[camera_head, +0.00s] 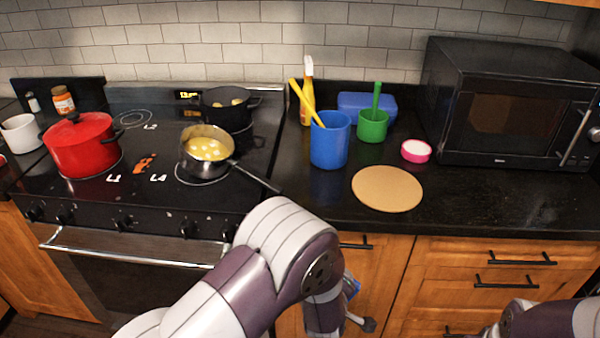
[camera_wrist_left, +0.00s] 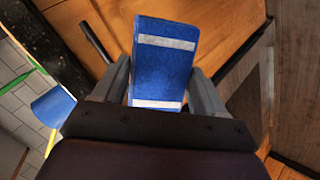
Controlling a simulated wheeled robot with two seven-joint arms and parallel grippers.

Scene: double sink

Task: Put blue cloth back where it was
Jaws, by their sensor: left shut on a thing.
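The blue cloth (camera_wrist_left: 163,62) with two white stripes is in the left wrist view, between the fingers of my left gripper (camera_wrist_left: 161,82). The gripper is shut on it, and wooden cabinet fronts are behind it. My right gripper is out of view; only part of my right arm shows at the bottom right.
The oven handle (camera_head: 130,260) runs along the stove front. Cabinet handles (camera_head: 515,287) stick out at right. The counter holds a blue cup (camera_head: 330,140), a green cup (camera_head: 372,126), a round tan board (camera_head: 387,188) and a microwave (camera_head: 510,105). A pan handle (camera_head: 255,178) overhangs toward the stove's right edge.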

